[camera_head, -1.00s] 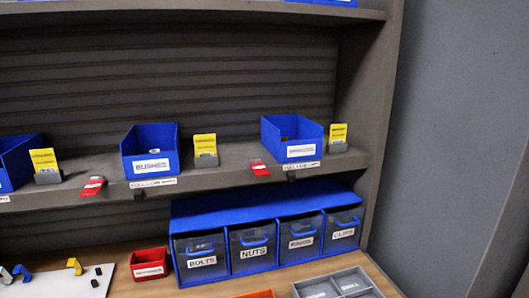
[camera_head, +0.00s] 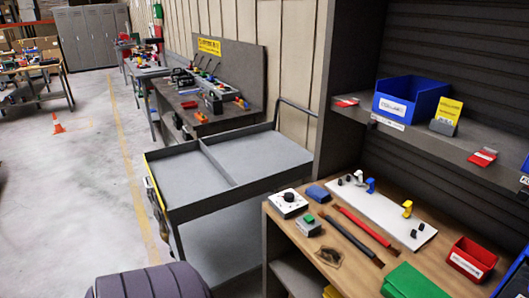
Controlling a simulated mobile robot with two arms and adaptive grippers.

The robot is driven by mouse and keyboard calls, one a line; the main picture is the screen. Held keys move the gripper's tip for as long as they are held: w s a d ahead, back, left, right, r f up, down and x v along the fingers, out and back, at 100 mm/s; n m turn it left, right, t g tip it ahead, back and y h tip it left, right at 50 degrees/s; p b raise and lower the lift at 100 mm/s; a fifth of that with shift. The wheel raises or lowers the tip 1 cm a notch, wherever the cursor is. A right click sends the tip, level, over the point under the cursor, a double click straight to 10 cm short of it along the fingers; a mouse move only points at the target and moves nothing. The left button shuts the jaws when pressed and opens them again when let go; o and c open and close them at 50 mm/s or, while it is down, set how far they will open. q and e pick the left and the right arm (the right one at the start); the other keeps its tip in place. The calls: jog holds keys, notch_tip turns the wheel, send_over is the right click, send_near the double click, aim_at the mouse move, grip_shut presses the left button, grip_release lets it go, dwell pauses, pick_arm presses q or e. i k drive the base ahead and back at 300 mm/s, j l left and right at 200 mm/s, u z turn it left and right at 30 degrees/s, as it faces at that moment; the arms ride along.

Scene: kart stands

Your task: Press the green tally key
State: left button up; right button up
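A small grey box with a green key (camera_head: 308,218) on top stands near the left end of the wooden bench top (camera_head: 345,263). The green key looks raised, but it is too small to tell for certain. A white box with a black knob (camera_head: 288,202) stands just left of and behind it. A blue block (camera_head: 317,194) lies behind it. Neither of my grippers shows in this view.
Red (camera_head: 363,228) and dark (camera_head: 349,240) bars lie right of the key box. A white board with hooks (camera_head: 385,212), red bin (camera_head: 471,258) and green block (camera_head: 411,282) are further right. A grey two-part cart (camera_head: 258,155) stands left of the bench; open floor lies beyond.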

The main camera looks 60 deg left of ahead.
aim_at(309, 219)
jog(key=u, duration=1.5)
